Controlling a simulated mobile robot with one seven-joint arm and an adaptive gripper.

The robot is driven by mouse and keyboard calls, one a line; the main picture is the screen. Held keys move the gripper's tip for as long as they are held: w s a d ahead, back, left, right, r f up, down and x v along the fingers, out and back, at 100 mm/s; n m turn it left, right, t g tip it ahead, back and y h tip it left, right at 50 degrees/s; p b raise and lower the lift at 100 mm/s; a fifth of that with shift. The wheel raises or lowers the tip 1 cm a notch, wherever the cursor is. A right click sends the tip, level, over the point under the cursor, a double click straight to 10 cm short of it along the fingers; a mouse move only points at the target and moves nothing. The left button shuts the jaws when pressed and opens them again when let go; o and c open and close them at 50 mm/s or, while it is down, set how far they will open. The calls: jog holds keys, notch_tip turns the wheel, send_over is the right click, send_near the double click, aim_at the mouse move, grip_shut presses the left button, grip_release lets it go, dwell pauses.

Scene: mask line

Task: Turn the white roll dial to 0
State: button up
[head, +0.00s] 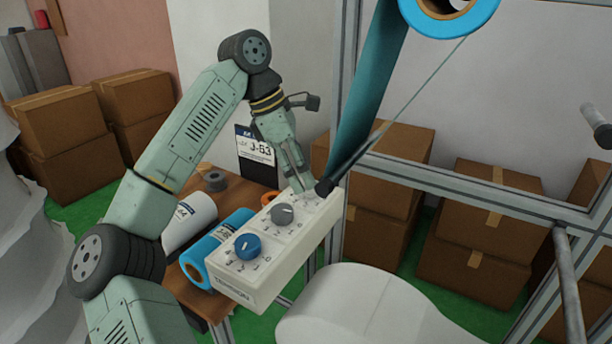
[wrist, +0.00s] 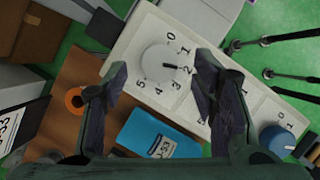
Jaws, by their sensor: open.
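The white dial (wrist: 160,58) sits on the pale control box (head: 285,262), with numbers 0 to 5 printed around it in the wrist view. Its dark pointer mark points at the 2. My gripper (wrist: 160,76) is open, with one finger on each side of the dial in that view and a gap to it on both sides. In the head view my gripper (head: 299,181) is over the far end of the box, and the white dial is hard to make out there. A grey dial (head: 283,214) and a blue dial (head: 247,246) sit nearer on the same box.
A blue roll (head: 229,238) and a white roll (head: 190,220) lie on the wooden table (head: 184,289) left of the box. A metal frame (head: 470,186) stands at the right. A teal sheet (head: 365,92) hangs close to my gripper.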

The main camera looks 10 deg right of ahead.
jog(key=shift+x, duration=1.3)
jog(key=shift+c, duration=0.4)
jog(key=c, duration=1.1)
jog(key=shift+o, duration=0.2)
jog(key=shift+f+n, duration=0.1)
jog(key=shift+n, duration=0.2)
jog(key=shift+f+n+t+b, duration=0.1)
jog(key=shift+n+t+b, duration=0.4)
jog(key=shift+n+b, duration=0.55)
jog(key=n+t+b, duration=0.1)
jog(key=n+b, duration=0.1)
jog(key=n+t+b, duration=0.1)
jog(key=n+b, duration=0.1)
jog(key=n, duration=0.1)
jog(key=shift+s, duration=0.2)
jog(key=n+t+y+b, duration=0.1)
jog(key=n+b, duration=0.2)
jog(key=n, duration=0.1)
jog(key=shift+s+d+n, duration=0.1)
jog(key=shift+n, duration=0.25)
jog(key=shift+d+n+t+y+b, duration=0.1)
jog(key=shift+n+t+y+b, duration=0.6)
jog(key=shift+n, duration=1)
jog(key=shift+r, duration=0.2)
